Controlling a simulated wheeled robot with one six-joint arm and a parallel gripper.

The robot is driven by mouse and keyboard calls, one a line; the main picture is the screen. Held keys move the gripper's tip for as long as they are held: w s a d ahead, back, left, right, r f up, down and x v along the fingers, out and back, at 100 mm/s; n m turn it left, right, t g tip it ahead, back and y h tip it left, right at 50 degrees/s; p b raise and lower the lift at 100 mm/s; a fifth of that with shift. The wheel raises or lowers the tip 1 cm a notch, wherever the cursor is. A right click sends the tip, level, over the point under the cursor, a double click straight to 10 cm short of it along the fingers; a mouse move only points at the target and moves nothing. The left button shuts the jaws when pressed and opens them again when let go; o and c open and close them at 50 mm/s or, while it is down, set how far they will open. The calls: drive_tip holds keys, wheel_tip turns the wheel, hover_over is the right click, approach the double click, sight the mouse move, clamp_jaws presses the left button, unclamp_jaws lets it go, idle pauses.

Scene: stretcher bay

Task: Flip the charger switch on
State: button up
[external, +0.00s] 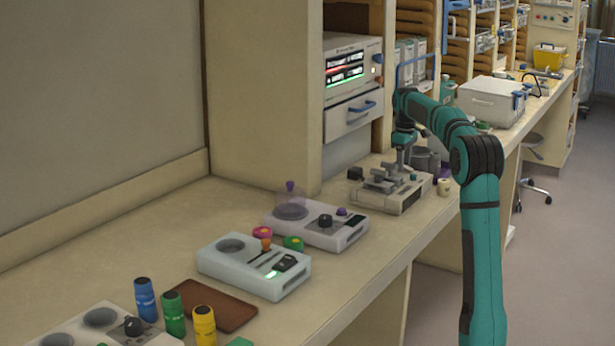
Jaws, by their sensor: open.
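My gripper (403,164) points down over a beige device (408,199) on the bench, beside its grey raised parts. The jaws are small here and look empty; I cannot tell whether they touch the device. This device has a black knob (355,173) at its back left. No label marks the charger, and its switch cannot be picked out for certain. A pale unit (222,265) nearer the camera has a round well, a slot, a black rocker-like part (285,262) and a lit green strip. A cabinet unit (340,52) at the back shows red and green bars.
Another pale unit (350,233) with a dark knob stands between the two. Blue, green and yellow bottles (174,314) and a brown mat (225,304) are in front. A grey pot (427,160) and a small cream cup (444,187) stand close to my gripper. The bench's left rear is clear.

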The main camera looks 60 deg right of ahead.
clamp_jaws()
drive_tip(key=shift+w+f+g, duration=0.1)
drive_tip(key=shift+w+g, duration=0.1)
drive_tip(key=shift+g, duration=0.4)
unclamp_jaws()
idle(0.4)
wheel_tip(320, 180, up, 17)
drive_tip(key=w, duration=0.2)
idle(0.4)
